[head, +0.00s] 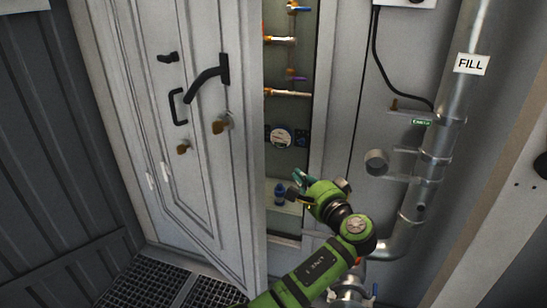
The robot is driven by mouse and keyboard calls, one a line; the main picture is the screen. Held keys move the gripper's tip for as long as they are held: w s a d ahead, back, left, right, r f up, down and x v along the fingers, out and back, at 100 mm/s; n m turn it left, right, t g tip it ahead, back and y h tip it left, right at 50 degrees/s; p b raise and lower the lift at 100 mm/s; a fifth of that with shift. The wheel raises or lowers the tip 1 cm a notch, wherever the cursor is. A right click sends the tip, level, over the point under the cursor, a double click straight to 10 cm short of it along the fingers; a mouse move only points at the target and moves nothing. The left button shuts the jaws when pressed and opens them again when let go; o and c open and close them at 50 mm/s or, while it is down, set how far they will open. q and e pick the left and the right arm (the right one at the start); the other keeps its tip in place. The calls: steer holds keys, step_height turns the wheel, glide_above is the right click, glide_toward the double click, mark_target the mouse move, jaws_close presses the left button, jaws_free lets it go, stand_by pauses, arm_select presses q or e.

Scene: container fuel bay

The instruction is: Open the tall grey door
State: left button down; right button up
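The tall grey door (215,165) stands ajar on the left side of the head view. A black lever handle (207,80) and a black pull bar (177,107) are on its face. To the right of its free edge, a gap shows the inside of the bay. My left gripper (296,187) is at this gap, right of the door's edge and low down, with its green arm coming up from the bottom. It appears clear of the handles. Its fingers are small and dark, and I cannot tell their spacing or whether they touch the door. My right gripper is out of view.
Inside the gap are copper pipes with valves (285,92), a round gauge (281,137) and a small blue item (280,193). A thick metal pipe labelled FILL (440,140) stands to the right. Floor grating (150,283) lies at the lower left.

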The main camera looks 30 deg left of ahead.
arm_select(q)
steer(key=w+a+r+p, duration=0.3)
steer(key=w+a, duration=0.2)
steer(key=a, duration=0.4)
steer(key=shift+n, duration=0.3)
steer(key=s+p, duration=0.3)
steer(key=s, duration=0.1)
steer(key=shift+s+a+f, duration=0.1)
steer(key=shift+a+f, duration=0.1)
steer(key=shift+f, duration=0.1)
